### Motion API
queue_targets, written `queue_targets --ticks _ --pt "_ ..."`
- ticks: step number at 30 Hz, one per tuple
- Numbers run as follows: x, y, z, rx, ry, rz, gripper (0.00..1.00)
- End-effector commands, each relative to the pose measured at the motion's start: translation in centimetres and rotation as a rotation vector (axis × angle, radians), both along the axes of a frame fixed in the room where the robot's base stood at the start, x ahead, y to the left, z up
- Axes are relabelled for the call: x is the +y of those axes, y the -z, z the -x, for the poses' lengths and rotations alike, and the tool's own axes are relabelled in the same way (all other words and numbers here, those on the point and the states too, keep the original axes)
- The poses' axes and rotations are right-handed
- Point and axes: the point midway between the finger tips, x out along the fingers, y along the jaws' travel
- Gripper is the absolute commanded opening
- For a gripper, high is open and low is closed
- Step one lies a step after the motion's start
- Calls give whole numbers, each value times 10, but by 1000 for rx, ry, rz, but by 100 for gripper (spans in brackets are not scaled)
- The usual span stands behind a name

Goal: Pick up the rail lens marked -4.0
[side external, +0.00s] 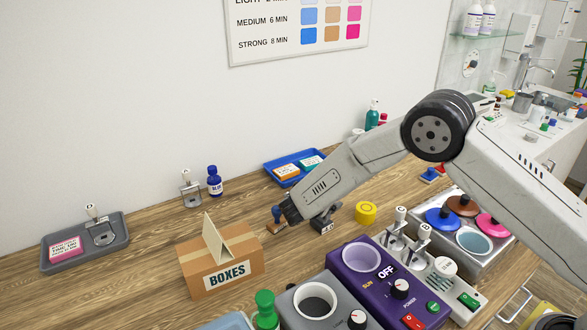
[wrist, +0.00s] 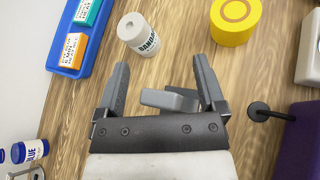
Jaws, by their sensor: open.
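Several small metal holders with white round tops may be rail lenses; I cannot read their marks. One holder (side external: 103,232) stands in a grey tray (side external: 120,250) at the left. Another holder (side external: 191,192) stands on the table beside a blue bottle (side external: 214,182); part of it shows at the lower left of the wrist view (wrist: 32,173). Two more, a rear holder (side external: 398,222) and a front holder (side external: 420,240), stand on the pale unit at right. My gripper (side external: 308,217) is open above the table's middle, its fingers apart in the wrist view (wrist: 163,80), away from these holders.
A BOXES carton (side external: 220,275) and a purple unit (side external: 340,262) stand in front. Bare wood lies between the carton and grey tray.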

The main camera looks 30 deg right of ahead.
Motion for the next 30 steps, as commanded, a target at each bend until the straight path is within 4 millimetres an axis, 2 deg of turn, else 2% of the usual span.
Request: queue_targets --ticks 9,11,15,17,18,30 --pt "0 0 0 0 0 0 89" --pt "0 0 0 0 0 0 70" --pt "0 0 0 0 0 0 25" --pt "0 0 0 0 0 0 6" --pt "0 0 0 0 0 0 0" --pt "0 -1 0 -1 0 0 0"
